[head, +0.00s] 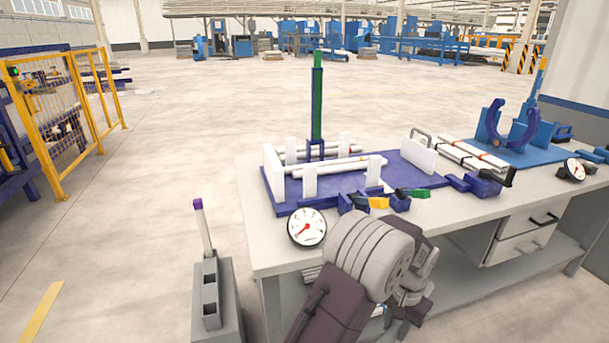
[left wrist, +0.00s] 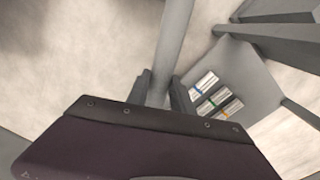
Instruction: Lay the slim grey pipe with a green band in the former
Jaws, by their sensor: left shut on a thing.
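My left gripper (left wrist: 160,90) is shut on a slim grey pipe (left wrist: 174,35), which runs up out of the left wrist view. No band shows on the visible part of the pipe. In the head view my left arm covers most of the gripper, low in front of the table. The former (head: 408,174) is a blue base with white posts on the table's left part. Several white pipes (head: 340,167) lie between its posts, at least one with an orange band. A tall green upright (head: 317,100) stands at its back.
A white-faced dial (head: 306,228) is at the table's front left corner. Toggle clamps (head: 410,193) line the former's front edge. More pipes (head: 470,152) lie to its right. A grey block (head: 208,295) with an upright pipe stands left. Short banded pipes (left wrist: 213,98) lie below my gripper.

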